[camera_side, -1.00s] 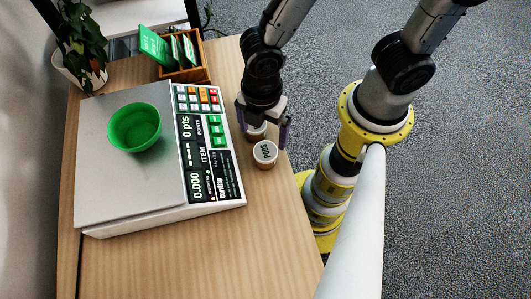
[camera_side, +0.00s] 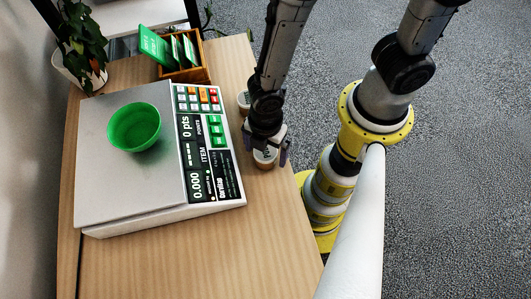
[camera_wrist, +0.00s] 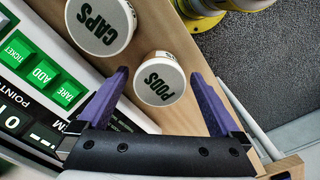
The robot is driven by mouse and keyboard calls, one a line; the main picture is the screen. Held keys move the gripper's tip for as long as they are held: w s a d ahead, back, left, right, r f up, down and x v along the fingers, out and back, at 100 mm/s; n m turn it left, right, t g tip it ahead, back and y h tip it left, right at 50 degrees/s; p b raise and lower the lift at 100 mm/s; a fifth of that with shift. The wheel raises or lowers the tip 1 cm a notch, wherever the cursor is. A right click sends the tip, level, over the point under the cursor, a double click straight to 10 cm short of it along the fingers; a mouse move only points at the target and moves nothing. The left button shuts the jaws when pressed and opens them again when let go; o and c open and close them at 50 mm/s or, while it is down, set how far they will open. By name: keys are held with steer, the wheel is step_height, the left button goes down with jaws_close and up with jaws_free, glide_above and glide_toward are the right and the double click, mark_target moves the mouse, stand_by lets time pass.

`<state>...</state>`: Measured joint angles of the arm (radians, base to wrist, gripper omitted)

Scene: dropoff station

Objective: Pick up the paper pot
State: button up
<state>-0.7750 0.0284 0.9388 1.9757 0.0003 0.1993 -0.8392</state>
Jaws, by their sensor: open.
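Two small round pots with white lids stand on the wooden counter. One, marked PODS (camera_wrist: 159,79), lies between my open fingertips in the wrist view; in the side view this PODS pot (camera_side: 265,160) is partly hidden under the gripper. The other, marked CAPS (camera_wrist: 101,25), is at upper left in the wrist view and further back in the side view (camera_side: 244,99). Neither lid is labelled paper. My gripper (camera_side: 267,153) is open and points down, its purple fingers on either side of the PODS pot. I cannot tell how far down the fingers reach.
A scale (camera_side: 92,170) with a green bowl (camera_side: 135,127) on its plate stands close left of the pots. A wooden box (camera_side: 184,74) with green cards and a potted plant (camera_side: 80,45) are at the back. The counter's front (camera_side: 215,255) is clear.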

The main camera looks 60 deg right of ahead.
steer(key=c, duration=1.4)
